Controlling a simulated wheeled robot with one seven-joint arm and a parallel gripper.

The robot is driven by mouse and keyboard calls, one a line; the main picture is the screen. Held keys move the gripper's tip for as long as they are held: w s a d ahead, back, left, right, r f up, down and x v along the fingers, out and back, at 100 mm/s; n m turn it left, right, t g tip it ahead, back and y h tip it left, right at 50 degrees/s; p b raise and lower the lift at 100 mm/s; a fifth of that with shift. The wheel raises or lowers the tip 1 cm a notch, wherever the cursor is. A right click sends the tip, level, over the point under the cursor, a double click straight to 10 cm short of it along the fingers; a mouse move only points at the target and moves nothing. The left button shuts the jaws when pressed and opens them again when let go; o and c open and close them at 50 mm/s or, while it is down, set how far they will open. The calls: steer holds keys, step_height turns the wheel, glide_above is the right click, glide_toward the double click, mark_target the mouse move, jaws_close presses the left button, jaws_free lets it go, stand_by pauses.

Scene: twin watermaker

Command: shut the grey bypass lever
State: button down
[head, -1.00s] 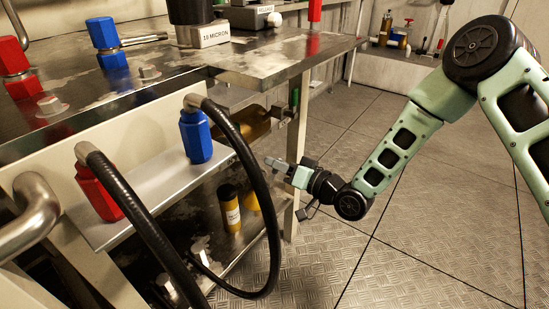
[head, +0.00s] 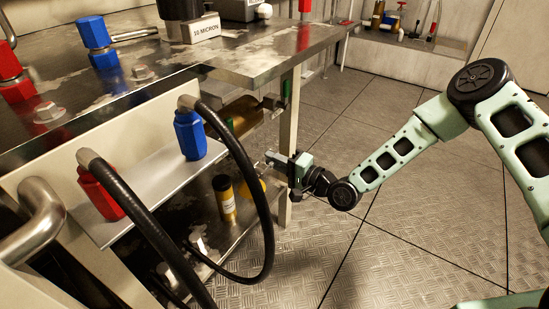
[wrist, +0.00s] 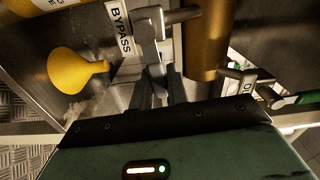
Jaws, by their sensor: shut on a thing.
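The grey bypass lever (wrist: 147,60) shows in the wrist view, beside the white BYPASS label (wrist: 122,28). It runs from the grey valve fitting (wrist: 152,20) toward my gripper. My gripper (wrist: 160,82) is shut on it, with the dark fingers around the lever's lower part, which they partly hide. In the head view my gripper (head: 274,158) is at the bench's end, behind the black hose loop and below the bench top. The lever itself is too small and hidden to make out there.
A bronze cylinder (wrist: 207,40) stands close to the right of the lever. A green-handled lever (wrist: 292,99) is farther right. A yellow funnel (wrist: 78,72) lies left. In the head view, a black hose (head: 262,190) loops before the bench; the floor at right is clear.

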steer(key=shift+f+m, duration=0.3)
steer(key=shift+m, duration=0.1)
steer(key=c, duration=1.4)
jaws_free()
steer(key=shift+o, duration=0.2)
steer(key=p+v, duration=0.4)
steer(key=v, duration=1.3)
steer(key=shift+s+d, duration=0.2)
